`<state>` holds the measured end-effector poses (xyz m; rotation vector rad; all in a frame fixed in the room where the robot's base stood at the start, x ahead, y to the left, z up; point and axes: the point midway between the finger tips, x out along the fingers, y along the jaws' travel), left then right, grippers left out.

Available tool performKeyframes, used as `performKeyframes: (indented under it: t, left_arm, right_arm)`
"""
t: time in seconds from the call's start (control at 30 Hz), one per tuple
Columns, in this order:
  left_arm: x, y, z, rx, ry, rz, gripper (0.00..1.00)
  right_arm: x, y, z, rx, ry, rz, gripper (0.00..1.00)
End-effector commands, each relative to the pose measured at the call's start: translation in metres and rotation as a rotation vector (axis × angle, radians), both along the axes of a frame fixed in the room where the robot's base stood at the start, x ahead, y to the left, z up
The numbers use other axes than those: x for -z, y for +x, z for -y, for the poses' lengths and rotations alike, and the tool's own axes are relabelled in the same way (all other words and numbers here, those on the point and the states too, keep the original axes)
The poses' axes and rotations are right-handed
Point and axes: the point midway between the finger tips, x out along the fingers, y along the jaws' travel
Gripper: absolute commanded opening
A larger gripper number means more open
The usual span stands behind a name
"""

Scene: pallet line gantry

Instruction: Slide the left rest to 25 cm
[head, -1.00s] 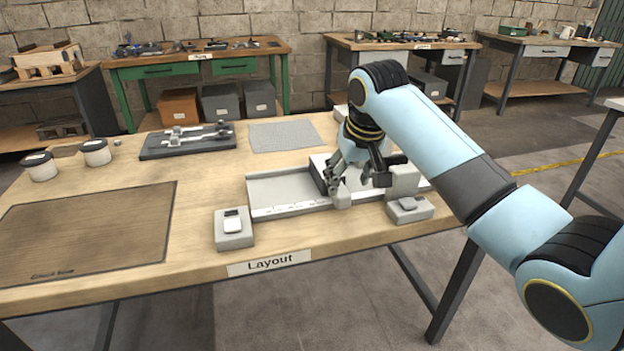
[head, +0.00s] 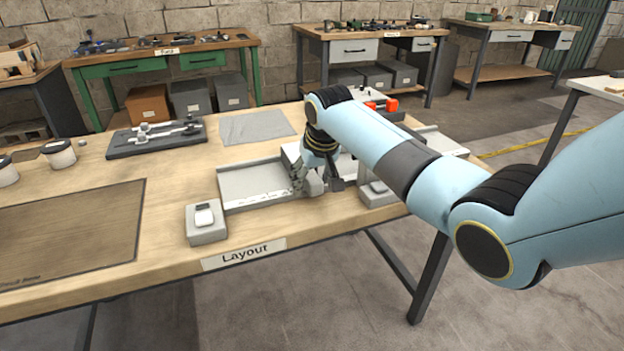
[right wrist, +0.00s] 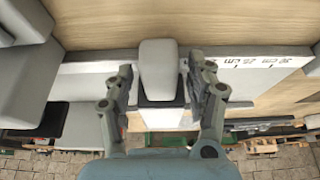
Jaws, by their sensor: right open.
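The left rest (right wrist: 158,72) is a light grey block in the right wrist view, at the front edge rail of the layout fixture (head: 255,185). My right gripper (right wrist: 160,90) is open, with one finger on each side of the block and visible gaps to it. In the head view the right gripper (head: 318,186) is over the fixture's front rail and partly covers the block. A printed cm scale (right wrist: 270,62) lies to the right of the rest in the wrist view; its figures are small and hard to read. My left gripper is not in view.
A grey block with a pale top (head: 206,222) stands at the fixture's left end. Another grey block (head: 377,193) stands right of the gripper. A dark tray with metal parts (head: 156,137) and a grey mat (head: 256,127) lie behind.

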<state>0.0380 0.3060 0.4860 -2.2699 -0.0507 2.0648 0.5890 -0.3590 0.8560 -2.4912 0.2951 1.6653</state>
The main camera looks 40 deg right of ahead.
Motion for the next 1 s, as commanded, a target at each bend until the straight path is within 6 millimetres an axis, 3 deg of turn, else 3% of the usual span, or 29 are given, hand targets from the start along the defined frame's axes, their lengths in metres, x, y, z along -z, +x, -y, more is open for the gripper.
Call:
performKeyframes:
  t: [0.13,0.57,0.83,1.0]
  left_arm:
    - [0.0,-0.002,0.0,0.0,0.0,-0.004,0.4]
    - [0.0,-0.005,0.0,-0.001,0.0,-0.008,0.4]
    - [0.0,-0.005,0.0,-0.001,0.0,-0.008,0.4]
    - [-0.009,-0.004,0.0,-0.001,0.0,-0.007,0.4]
  right_arm:
    - [-0.001,0.0,0.0,0.0,0.0,0.0,0.56]
    - [-0.001,0.0,0.0,0.0,0.0,0.0,0.0]
    - [-0.001,0.0,-0.002,0.0,0.001,-0.001,0.0]
    - [-0.002,0.007,-0.032,0.0,0.007,0.0,0.0]
